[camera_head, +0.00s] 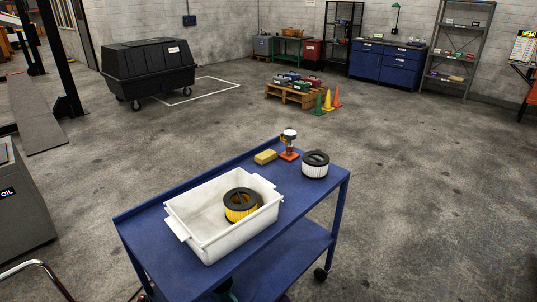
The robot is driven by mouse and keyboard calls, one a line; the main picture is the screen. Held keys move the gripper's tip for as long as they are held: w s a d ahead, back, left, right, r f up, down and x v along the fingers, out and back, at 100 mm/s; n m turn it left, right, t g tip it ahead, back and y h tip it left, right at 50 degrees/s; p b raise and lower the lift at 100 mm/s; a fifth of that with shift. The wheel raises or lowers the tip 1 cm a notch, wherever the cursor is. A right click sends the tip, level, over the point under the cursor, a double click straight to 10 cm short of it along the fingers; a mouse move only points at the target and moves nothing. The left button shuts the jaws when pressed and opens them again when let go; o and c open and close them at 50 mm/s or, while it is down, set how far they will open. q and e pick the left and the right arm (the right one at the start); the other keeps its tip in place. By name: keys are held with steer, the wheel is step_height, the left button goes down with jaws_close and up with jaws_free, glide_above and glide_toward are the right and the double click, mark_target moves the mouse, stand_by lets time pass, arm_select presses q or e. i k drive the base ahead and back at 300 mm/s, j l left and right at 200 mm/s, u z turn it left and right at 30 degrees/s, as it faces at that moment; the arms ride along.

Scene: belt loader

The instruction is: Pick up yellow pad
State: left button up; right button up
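The yellow pad (265,157) is a small block lying flat on the top of the blue cart (150,222), near its far edge. It lies behind the white bin (190,209) and to the left of a small gauge on an orange base. Nothing covers it. Neither of my grippers shows in the head view.
The white bin holds a black and yellow round filter (240,204). A white filter with a black top (315,164) and the gauge (289,145) stand right of the pad. A grey oil box (25,215) stands at the left. Floor right of the cart is clear.

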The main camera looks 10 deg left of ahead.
mark_target(266, 156)
steer(key=i+l, duration=0.2)
steer(key=i+l+u, duration=0.15)
steer(key=l, duration=0.25)
steer(key=i+l, duration=0.2)
steer(key=l, duration=0.15)
steer(key=i+l+u, duration=0.15)
steer(key=i+l, duration=0.2)
steer(key=l, duration=0.3)
steer(key=i+l+u, duration=0.1)
steer(key=l, duration=0.25)
steer(key=i, duration=0.1)
